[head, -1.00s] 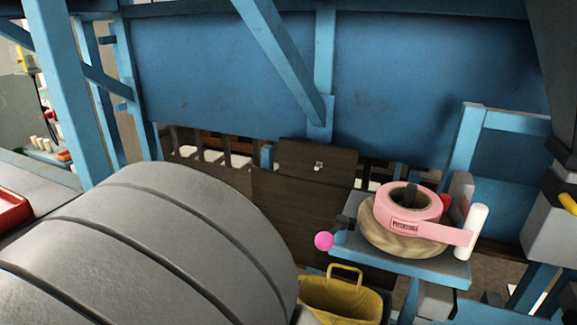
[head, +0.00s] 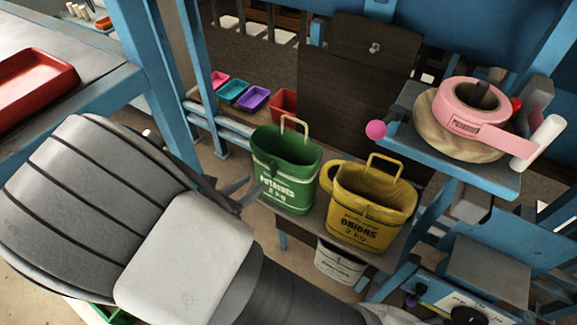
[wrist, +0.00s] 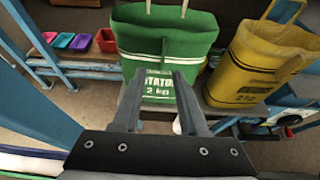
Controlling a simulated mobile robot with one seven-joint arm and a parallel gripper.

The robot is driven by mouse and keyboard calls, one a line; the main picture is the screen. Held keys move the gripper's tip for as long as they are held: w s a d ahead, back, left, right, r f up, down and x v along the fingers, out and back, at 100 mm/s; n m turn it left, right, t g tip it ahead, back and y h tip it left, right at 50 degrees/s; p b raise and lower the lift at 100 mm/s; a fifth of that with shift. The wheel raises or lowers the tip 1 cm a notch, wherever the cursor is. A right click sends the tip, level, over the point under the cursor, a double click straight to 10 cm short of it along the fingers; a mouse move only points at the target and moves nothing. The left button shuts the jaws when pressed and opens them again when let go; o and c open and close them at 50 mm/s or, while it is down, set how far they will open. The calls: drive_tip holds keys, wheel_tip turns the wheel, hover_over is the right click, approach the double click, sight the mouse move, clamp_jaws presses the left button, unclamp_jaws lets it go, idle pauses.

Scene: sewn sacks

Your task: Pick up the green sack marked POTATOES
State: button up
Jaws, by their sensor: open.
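The green sack marked POTATOES 2 kg (head: 287,178) stands upright on a grey shelf (head: 300,222), its tan handle raised above its open top. It also shows in the wrist view (wrist: 195,50), straight ahead of my gripper (wrist: 160,80). My gripper is open, and its two fingers point at the sack's front, overlapping the lettering. In the head view my gripper (head: 247,190) is just left of the sack, partly hidden behind my arm. I cannot tell whether the fingers touch the sack.
A yellow ONIONS sack (head: 368,205) stands close on the right. A white container (head: 340,262) is below the shelf. Small coloured trays (head: 235,92) lie behind on the left. Blue posts (head: 188,60) rise at the left. A pink tape roll (head: 470,105) sits on a blue stand at right.

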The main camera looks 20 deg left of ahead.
sight(271, 172)
drive_tip(key=shift+d+p+x, duration=0.1)
drive_tip(key=shift+p+x, duration=0.2)
drive_tip(key=shift+x, duration=1.45)
drive_tip(key=shift+d+p+x, duration=0.15)
drive_tip(key=shift+p+x, duration=0.15)
drive_tip(key=shift+x, duration=1.45)
clamp_jaws()
